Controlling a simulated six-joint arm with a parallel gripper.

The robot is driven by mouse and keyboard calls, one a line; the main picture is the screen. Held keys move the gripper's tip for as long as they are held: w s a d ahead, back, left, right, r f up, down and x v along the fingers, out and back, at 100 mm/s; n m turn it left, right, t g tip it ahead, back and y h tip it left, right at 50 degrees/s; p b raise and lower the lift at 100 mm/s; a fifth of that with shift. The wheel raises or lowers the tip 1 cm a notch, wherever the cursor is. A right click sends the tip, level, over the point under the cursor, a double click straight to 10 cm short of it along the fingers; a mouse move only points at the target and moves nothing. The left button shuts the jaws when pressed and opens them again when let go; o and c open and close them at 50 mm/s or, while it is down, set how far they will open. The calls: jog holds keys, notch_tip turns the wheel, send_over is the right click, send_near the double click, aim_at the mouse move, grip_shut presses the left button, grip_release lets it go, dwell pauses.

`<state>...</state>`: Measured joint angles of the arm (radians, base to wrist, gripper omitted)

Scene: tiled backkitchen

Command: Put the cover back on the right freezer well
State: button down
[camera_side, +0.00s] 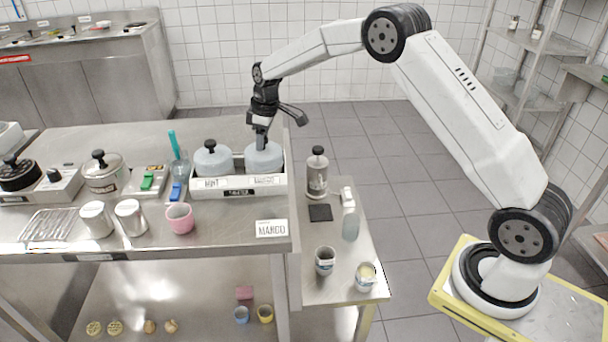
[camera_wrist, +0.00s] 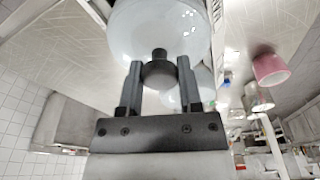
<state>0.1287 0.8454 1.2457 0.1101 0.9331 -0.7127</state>
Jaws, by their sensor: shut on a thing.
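The freezer box (camera_side: 240,192) is a low white-fronted unit on the steel counter with two round wells. A pale blue-grey domed cover (camera_side: 213,161) with a black knob sits over its left well. A second such cover (camera_side: 264,158) is at the right well, below my gripper (camera_side: 263,140). I cannot tell whether it rests fully on the rim. In the wrist view my gripper (camera_wrist: 159,80) has its two fingers on either side of the dark knob (camera_wrist: 158,73), shut on it. The dome of the held cover (camera_wrist: 160,28) fills the top of that view. The well openings are hidden.
Left of the box stand a glass with a turquoise tool (camera_side: 178,160), a lidded pot (camera_side: 103,172) and steel canisters (camera_side: 131,217). A pink cup (camera_side: 180,218) and a MARCO sign (camera_side: 271,229) are in front. A French press (camera_side: 317,172) stands on the lower side table to the right.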

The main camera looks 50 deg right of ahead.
dwell(0.3)
grip_release()
dwell(0.3)
jog(key=shift+r, duration=0.1)
jog(key=shift+r, duration=3.4)
grip_shut()
jog(key=shift+f, duration=2.35)
